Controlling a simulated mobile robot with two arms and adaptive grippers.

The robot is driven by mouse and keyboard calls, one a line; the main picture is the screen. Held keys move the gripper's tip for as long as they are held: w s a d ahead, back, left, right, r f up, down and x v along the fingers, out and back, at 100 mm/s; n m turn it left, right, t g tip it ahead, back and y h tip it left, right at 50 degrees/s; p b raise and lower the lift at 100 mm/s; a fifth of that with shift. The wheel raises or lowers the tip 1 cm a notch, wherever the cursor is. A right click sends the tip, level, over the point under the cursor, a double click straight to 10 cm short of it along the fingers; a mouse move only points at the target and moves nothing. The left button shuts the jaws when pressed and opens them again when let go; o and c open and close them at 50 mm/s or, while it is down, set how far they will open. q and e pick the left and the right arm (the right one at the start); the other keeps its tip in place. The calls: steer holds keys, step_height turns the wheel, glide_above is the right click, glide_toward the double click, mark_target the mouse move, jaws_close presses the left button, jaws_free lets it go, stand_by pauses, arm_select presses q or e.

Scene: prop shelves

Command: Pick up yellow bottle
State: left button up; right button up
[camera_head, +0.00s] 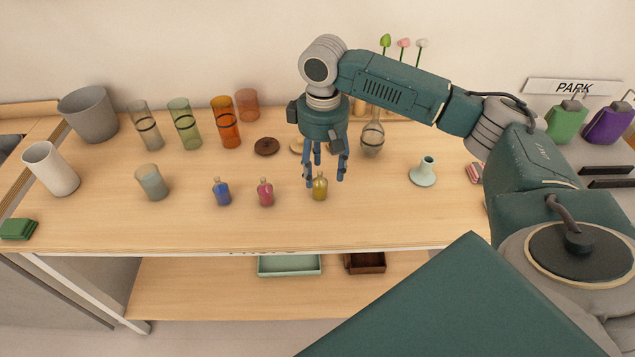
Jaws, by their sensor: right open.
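A small yellow bottle (319,188) stands upright on the wooden shelf top, at the right end of a row of small bottles. My right gripper (325,175) points down over it, with its blue fingers open. The fingertips are close around the bottle's upper part in the picture; I cannot tell whether they touch it. Nothing is held. My left gripper does not show.
A red bottle (265,192) and a blue bottle (222,191) stand left of the yellow one. A glass flask (372,138) stands behind right, and a pale green candle holder (423,172) further right. Tall coloured glasses (225,128) stand at the back left. The shelf's front strip is clear.

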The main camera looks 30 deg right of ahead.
mark_target(320, 178)
steer(key=shift+f, duration=0.9)
steer(key=shift+w+f, duration=0.15)
steer(key=shift+f, duration=0.2)
steer(key=f, duration=0.1)
steer(key=f+p, duration=0.1)
steer(key=f, duration=0.1)
steer(key=shift+w+f, duration=0.25)
steer(key=shift+w, duration=0.05)
steer(key=shift+f, duration=0.6)
steer(key=shift+c, duration=1.3)
steer(key=c, duration=0.5)
jaws_close()
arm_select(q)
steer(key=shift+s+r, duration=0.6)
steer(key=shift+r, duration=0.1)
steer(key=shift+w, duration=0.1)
